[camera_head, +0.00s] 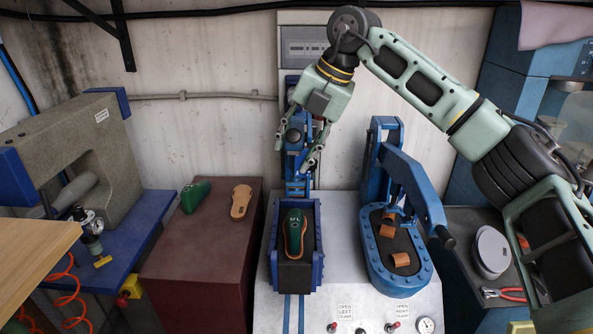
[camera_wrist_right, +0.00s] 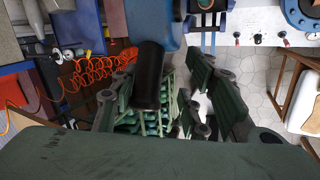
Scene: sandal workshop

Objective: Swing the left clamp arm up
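The blue left clamp arm (camera_head: 295,137) is raised above the left blue tray (camera_head: 317,270), partly hidden by my right gripper (camera_head: 295,154). The gripper's fingers point down on either side of it. In the right wrist view, the arm's black handle (camera_wrist_right: 150,75) lies between the spread fingers, with a gap on the right; contact on the left cannot be told. A green last (camera_head: 293,228) with a tan sole sits in the tray, clear of the arm. My left gripper is not in view.
The blue right clamp arm (camera_head: 415,185) is lowered over an oval blue bed (camera_head: 372,262) with tan pieces. A maroon block (camera_head: 205,245) holds a green last (camera_head: 195,195) and a tan sole (camera_head: 241,201). Toggle switches (camera_head: 361,330) line the front edge.

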